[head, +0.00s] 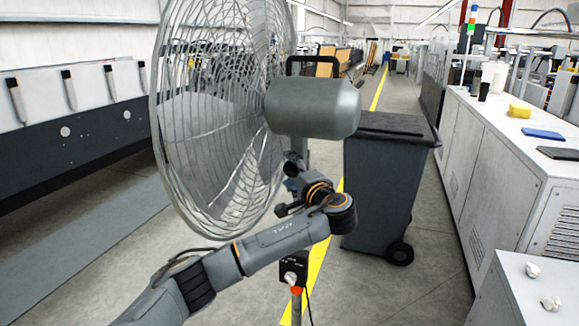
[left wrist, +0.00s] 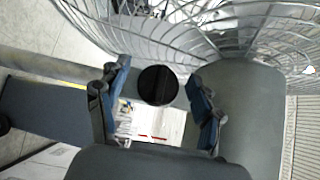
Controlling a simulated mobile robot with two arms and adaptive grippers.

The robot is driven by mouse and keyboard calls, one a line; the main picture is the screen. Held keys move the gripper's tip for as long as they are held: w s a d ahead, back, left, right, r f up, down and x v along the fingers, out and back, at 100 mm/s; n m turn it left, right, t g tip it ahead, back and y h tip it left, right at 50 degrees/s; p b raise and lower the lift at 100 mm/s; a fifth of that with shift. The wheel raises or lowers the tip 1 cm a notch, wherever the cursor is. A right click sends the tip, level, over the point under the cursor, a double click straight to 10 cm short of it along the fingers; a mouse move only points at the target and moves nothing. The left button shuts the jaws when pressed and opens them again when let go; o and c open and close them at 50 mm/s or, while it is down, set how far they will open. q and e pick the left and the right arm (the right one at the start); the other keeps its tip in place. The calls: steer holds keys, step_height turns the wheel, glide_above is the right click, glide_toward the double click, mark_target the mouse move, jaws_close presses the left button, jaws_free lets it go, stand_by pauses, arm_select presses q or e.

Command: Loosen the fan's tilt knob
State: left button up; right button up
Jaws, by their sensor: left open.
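The fan's round wire cage (head: 215,110) and grey motor housing (head: 312,107) stand in front of me in the head view. In the left wrist view, a round black tilt knob (left wrist: 158,85) faces the camera below the cage. My left gripper (left wrist: 160,76) is open, with one blue-padded finger on each side of the knob and a visible gap to each. In the head view the left gripper (head: 291,188) is below the motor housing, partly hidden by its own wrist. I cannot make out the knob clearly there. My right gripper is not in view.
A dark wheeled bin (head: 385,185) stands right behind the fan. A small control box (head: 293,268) on the fan's pole is below my left wrist. White cabinets (head: 505,165) line the right side, and a dark-based machine (head: 75,150) the left. Floor shows between them.

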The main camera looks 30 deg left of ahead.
arm_select(q)
steer(key=shift+w+a, duration=0.2)
steer(key=shift+a, duration=0.15)
steer(key=shift+c, duration=0.4)
steer(key=c, duration=1.1)
